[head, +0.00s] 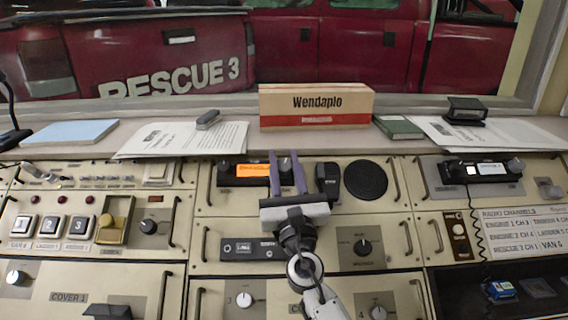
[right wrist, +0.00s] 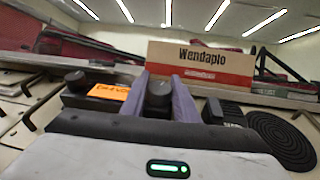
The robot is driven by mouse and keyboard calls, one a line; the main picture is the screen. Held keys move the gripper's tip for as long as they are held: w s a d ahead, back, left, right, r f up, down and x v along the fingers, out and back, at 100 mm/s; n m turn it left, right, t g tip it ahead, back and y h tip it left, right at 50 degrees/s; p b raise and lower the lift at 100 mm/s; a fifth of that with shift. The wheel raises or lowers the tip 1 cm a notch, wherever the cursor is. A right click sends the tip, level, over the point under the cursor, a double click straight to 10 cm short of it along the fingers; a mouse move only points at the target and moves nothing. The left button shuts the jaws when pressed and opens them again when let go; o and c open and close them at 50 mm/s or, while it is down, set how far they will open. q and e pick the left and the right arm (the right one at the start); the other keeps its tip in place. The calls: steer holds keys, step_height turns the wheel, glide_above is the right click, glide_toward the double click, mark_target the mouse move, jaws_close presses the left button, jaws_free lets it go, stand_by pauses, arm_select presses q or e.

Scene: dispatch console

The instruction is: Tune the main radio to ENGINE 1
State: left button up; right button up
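The main radio (head: 240,172) is a dark unit with a lit orange display (head: 252,170) in the middle of the console. Its display text is too small to read surely; the display also shows in the right wrist view (right wrist: 108,92). Its dark round knob (head: 285,166) is right of the display. My right gripper (head: 285,158) is open, with its two purple fingers on either side of the knob (right wrist: 158,90); I cannot tell whether they touch it. A RADIO CHANNELS card (head: 522,232) at the right lists ENGINE 1, its channel number too small to read surely. My left gripper is out of view.
A handset (head: 328,180) and a round speaker grille (head: 366,180) are right of the knob. A Wendaplo box (head: 316,107) stands on the ledge behind. A second radio (head: 482,170) is at the right. Metal handles and knobs stick up across the panels.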

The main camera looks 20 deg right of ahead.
steer(key=shift+c, duration=0.7)
steer(key=n+y+p, duration=0.1)
steer(key=n+y, duration=0.1)
steer(key=shift+r+y, duration=0.15)
steer(key=shift+y, duration=0.25)
steer(key=shift+n+y, duration=1.4)
steer(key=shift+y, duration=0.1)
steer(key=o, duration=1)
steer(key=shift+o, duration=0.2)
steer(key=shift+f, duration=0.2)
